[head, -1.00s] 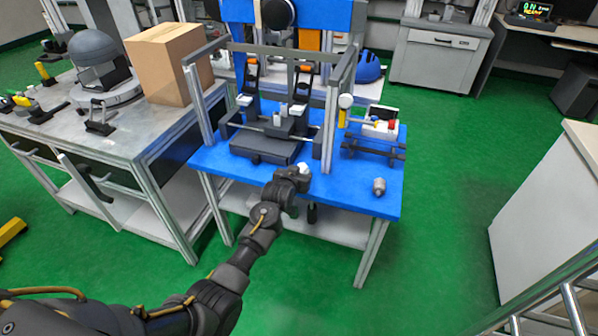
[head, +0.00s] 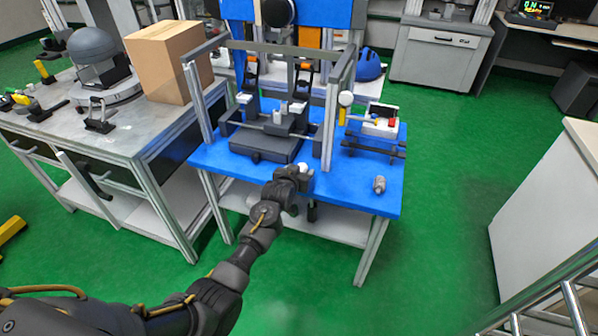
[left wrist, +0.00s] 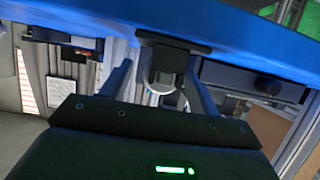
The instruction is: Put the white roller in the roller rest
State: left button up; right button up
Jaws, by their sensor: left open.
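A small white rounded thing (head: 304,168), which looks like the white roller, shows at the front edge of the blue table, just beyond my left gripper (head: 297,181). In the left wrist view a pale rounded piece (left wrist: 163,84) lies between the two open fingers of my left gripper (left wrist: 160,78), below a dark flat plate. I cannot tell whether the fingers touch it. A dark rack with bars (head: 384,151) stands on the table's right side; it may be the roller rest. My right gripper is not in view.
The blue table (head: 345,190) carries a metal frame (head: 330,120) around a dark machine (head: 265,146). A small grey cylinder (head: 379,185) stands near the right front corner. A cardboard box (head: 165,60) is on the left bench. Green floor is free to the right.

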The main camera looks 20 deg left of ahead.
pick_arm(q)
jog(key=shift+s+r, duration=0.1)
jog(key=shift+s, duration=0.1)
jog(key=p+v, duration=0.2)
jog(key=v, duration=0.8)
jog(key=shift+s, duration=0.2)
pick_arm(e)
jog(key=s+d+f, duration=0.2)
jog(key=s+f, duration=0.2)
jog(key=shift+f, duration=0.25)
